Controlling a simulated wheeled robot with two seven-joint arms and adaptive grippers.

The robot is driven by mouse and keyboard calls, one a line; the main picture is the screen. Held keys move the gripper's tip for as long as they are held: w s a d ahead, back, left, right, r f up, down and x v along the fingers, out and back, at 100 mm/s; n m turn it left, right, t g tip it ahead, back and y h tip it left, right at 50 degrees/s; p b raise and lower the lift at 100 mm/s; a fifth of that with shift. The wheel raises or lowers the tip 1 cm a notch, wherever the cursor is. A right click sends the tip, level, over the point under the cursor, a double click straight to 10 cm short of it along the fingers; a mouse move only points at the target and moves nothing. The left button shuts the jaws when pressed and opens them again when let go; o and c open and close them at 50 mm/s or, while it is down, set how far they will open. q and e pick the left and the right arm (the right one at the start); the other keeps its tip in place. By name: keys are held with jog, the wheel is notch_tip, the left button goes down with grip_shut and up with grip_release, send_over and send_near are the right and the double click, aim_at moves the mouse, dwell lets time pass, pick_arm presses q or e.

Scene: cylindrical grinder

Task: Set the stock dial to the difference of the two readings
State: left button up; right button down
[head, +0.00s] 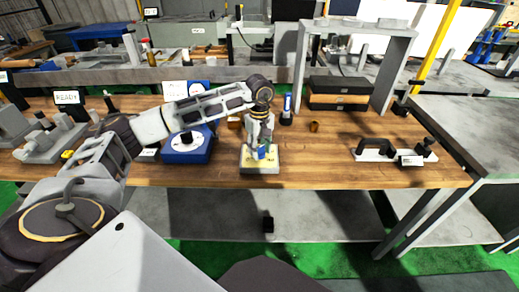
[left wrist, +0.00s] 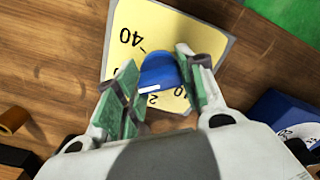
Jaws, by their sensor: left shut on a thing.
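The stock dial is a yellow plate (head: 247,165) with a grey edge on the wooden bench, carrying a blue knob (head: 263,152). In the left wrist view the yellow plate (left wrist: 140,20) shows printed numbers, including 40, and the blue knob (left wrist: 158,70) has a white mark. My left gripper (head: 260,150) points down over the plate. In the left wrist view its green-padded fingers (left wrist: 157,85) are on both sides of the knob, shut on it. A blue box with a white round face (head: 186,145) stands left of the dial; its reading is too small to tell. My right gripper is not in view.
A sign reading READY (head: 67,97) stands over grey machine parts at the left. A blue bottle (head: 287,108) and a small brown cup (head: 314,127) stand behind the dial. Stacked boxes (head: 338,93) sit under a grey frame. A black-handled fixture (head: 395,150) lies at the right.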

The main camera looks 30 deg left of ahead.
aim_at(259, 147)
pick_arm(q)
jog(key=shift+r+m, duration=0.15)
jog(key=shift+m, duration=0.45)
jog(key=o, duration=1)
jog(key=shift+r, duration=5.9)
